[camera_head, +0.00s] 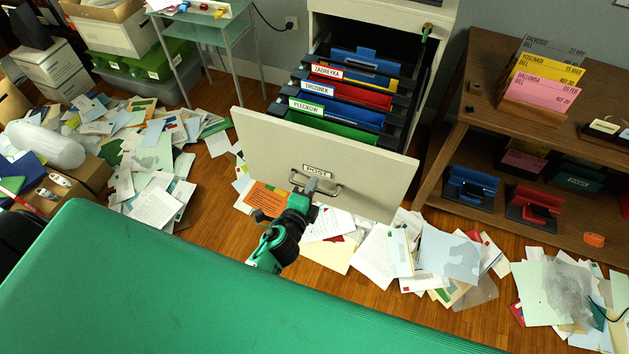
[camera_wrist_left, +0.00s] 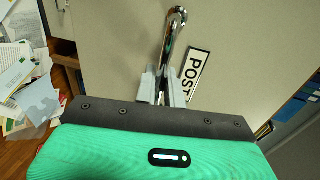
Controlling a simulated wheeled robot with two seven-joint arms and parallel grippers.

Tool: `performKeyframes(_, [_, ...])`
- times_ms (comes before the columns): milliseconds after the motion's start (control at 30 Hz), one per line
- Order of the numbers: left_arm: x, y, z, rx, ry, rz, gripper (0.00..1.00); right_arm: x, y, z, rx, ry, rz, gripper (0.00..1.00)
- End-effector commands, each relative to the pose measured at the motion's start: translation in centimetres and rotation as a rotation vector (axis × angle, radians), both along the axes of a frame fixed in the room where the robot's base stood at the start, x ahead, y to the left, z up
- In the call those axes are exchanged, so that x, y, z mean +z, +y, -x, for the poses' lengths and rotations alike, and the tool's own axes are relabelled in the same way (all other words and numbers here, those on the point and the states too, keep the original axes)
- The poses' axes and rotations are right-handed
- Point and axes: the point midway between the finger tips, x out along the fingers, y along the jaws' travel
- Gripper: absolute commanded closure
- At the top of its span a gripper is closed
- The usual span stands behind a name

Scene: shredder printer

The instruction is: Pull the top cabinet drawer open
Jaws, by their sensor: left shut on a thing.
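The cabinet drawer (camera_head: 265,150) stands pulled out, with its cream front panel facing me and several coloured hanging folders (camera_head: 345,97) inside. A metal handle (camera_head: 327,188) sits on the panel under a "POST" label (camera_head: 317,171). In the left wrist view the chrome handle (camera_wrist_left: 175,40) runs between the fingers (camera_wrist_left: 162,88), beside the "POST" label (camera_wrist_left: 195,70). My right gripper does not show in either view.
The cabinet body (camera_head: 380,14) is behind the drawer, with a key in its lock. Loose papers (camera_head: 375,255) litter the floor. A wooden shelf (camera_head: 480,125) stands close on the right and a small glass table (camera_head: 205,32) at the back left. A green surface (camera_head: 200,290) fills the foreground.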

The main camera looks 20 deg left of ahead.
Motion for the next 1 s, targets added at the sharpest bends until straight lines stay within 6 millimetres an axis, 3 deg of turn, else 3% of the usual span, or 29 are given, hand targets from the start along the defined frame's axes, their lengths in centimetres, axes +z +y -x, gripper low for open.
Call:
performKeyframes(300, [-0.1,0.0,1.5,0.0,0.001,0.0,1.0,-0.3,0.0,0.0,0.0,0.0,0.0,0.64])
performKeyframes(733, [-0.1,0.0,1.7,-0.001,0.001,0.0,1.0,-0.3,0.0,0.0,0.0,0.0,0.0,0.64])
performKeyframes(767, [-0.1,0.0,1.7,-0.001,0.001,0.0,0.88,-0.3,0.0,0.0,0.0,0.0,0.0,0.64])
performKeyframes(833, [-0.1,0.0,1.7,0.0,0.001,0.0,0.76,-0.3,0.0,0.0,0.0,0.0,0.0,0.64])
performKeyframes(1000, [0.0,0.0,1.6,0.0,0.001,0.0,0.76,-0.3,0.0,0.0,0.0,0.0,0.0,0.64])
